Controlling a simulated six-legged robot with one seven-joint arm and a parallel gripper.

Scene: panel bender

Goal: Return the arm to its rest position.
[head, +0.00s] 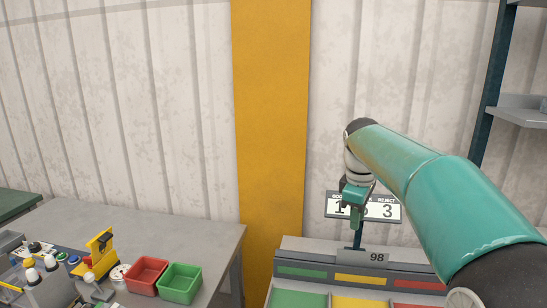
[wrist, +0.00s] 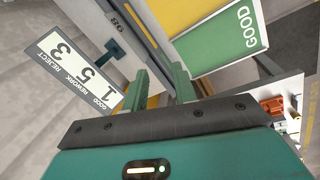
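My arm reaches in from the right of the head view, and its teal links are raised in front of the wall. My gripper (head: 355,215) hangs at its end, pointing down in front of a count sign (head: 390,210). In the wrist view, the two green fingers of my gripper (wrist: 161,88) stand apart with nothing between them. The count sign also shows in the wrist view (wrist: 72,75), reading good 1, rework 5, reject 3. The gripper is close to the sign in the head picture; whether they touch cannot be told.
Below the sign is a sorting stand (head: 345,282) with green, yellow and red sections. A grey table (head: 190,228) at left holds a red bin (head: 147,275), a green bin (head: 180,283) and a yellow device (head: 99,252). A shelf (head: 520,112) is at right.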

